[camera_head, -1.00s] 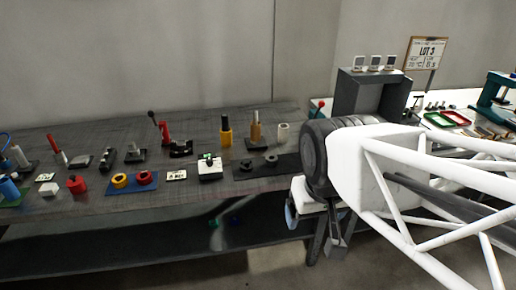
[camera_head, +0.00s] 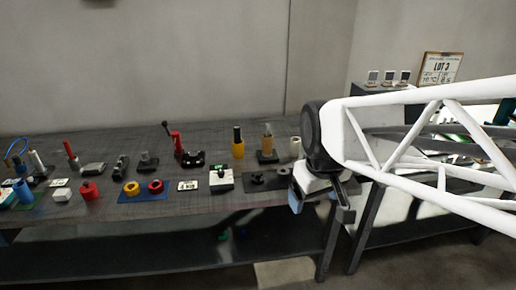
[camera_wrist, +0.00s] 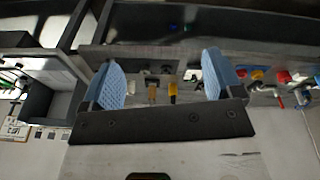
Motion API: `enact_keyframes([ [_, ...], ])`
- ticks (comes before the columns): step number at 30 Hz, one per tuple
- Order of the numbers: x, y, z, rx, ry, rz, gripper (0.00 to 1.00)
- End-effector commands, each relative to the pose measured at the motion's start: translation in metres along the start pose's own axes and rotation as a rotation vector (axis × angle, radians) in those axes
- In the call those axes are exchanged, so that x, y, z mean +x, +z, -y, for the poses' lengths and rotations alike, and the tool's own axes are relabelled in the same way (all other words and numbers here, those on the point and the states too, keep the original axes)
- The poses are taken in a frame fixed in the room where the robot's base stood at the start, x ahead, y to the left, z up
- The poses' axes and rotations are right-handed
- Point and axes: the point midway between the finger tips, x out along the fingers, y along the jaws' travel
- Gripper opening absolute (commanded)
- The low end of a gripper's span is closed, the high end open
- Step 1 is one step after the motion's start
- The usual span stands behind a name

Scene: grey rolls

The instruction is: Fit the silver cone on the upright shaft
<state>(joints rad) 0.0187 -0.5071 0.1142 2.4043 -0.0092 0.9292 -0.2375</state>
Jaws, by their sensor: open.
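I cannot single out a silver cone with certainty among the small bench objects. A tan upright post (camera_head: 267,138) on a dark base stands toward the right of the bench and may be the shaft. A grey upright piece (camera_head: 145,160) stands on a dark base further left; its exact shape is too small to tell. My gripper (camera_head: 322,208) is open in front of the bench's right end, apart from every object. In the wrist view its blue fingers (camera_wrist: 163,80) are spread, with nothing held. The tan post (camera_wrist: 152,93) shows small between them, far beyond.
A yellow cylinder (camera_head: 238,145) and a pale roll (camera_head: 296,147) stand beside the tan post. Air before the bench is clear.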

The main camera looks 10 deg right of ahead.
Motion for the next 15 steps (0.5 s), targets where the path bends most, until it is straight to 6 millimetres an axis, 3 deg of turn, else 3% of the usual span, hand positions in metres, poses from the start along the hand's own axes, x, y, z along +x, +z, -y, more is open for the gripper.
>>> enact_keyframes([
  [15, 0.034, -0.124, -0.04, -0.394, -0.022, 0.049, 0.86],
])
